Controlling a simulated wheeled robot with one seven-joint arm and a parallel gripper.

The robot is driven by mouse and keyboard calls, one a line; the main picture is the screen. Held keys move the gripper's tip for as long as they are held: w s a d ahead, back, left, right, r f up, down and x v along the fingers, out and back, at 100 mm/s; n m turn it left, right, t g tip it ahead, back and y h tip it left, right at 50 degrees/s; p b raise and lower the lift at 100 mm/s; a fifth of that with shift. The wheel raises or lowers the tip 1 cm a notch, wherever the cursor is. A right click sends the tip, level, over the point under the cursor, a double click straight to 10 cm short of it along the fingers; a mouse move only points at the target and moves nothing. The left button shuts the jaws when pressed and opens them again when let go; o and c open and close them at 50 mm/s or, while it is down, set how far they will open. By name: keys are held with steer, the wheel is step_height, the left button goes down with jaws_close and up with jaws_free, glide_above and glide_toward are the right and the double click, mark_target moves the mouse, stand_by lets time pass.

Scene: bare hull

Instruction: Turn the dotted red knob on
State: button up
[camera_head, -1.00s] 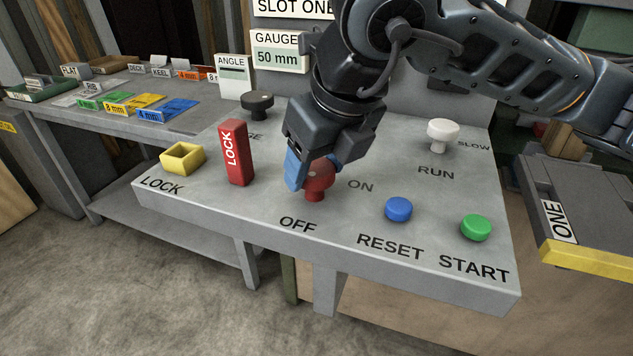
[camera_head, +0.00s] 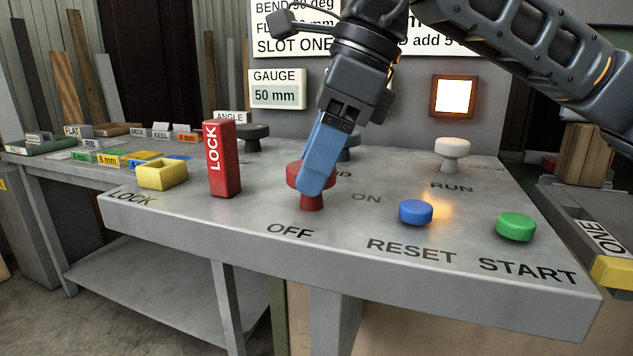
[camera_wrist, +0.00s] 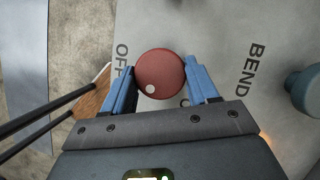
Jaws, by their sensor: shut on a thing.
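The red knob (camera_head: 308,202) stands on the grey panel behind the OFF label, with the ON label to its right. My gripper (camera_head: 318,180) reaches down on it, its blue fingers shut on the knob's round head. In the wrist view the knob (camera_wrist: 159,74) sits between my two fingers (camera_wrist: 160,84), one on each side. Its white dot (camera_wrist: 151,89) lies near the lower edge of its top, turned from the OFF label at left toward the lower side, where a partly covered label shows. The near finger hides part of the knob in the head view.
A red LOCK block (camera_head: 223,160) and yellow socket (camera_head: 162,174) stand left. A blue RESET button (camera_head: 416,212), green START button (camera_head: 515,226) and white knob (camera_head: 452,153) stand right. Dark knobs (camera_head: 254,137) stand behind. A square lamp (camera_head: 453,97) glows on the back panel.

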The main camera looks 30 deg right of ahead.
steer(key=n+g, duration=0.1)
steer(key=n, duration=0.1)
steer(key=n+b, duration=0.1)
steer(key=n, duration=0.1)
steer(key=shift+w+n+g+y, duration=0.1)
steer(key=shift+n+g+y, duration=0.3)
stand_by(0.4)
steer(key=o, duration=1.1)
steer(key=shift+c, duration=0.2)
steer(key=v, duration=0.7)
steer(key=shift+d+r+p, duration=0.2)
steer(key=shift+r+p, duration=0.15)
